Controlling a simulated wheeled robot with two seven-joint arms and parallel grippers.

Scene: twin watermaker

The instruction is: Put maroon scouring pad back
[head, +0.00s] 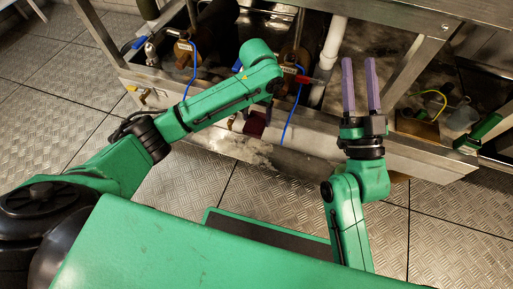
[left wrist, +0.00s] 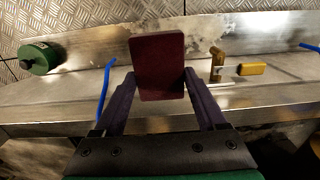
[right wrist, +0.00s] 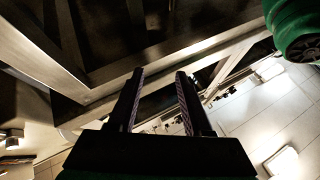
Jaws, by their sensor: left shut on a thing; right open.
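The maroon scouring pad (left wrist: 157,65) is a flat dark-red block between the fingertips of my left gripper (left wrist: 160,85) in the left wrist view. My left gripper is shut on it, over the steel ledge. In the head view the pad (head: 255,123) shows small and dark below my left wrist, in front of the frame; my left fingers are mostly hidden there by the arm. My right gripper (head: 361,88) is open and empty, its two purple fingers pointing up the picture near the frame's right part. It also shows open in the right wrist view (right wrist: 160,85).
A steel frame with a low ledge (left wrist: 70,95) runs across the scene. A brass valve (left wrist: 217,65) and a yellow piece (left wrist: 251,69) lie along it. Blue hoses (head: 292,112) and a white pipe (head: 333,45) stand close to my grippers. The tiled floor (head: 270,195) in front is clear.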

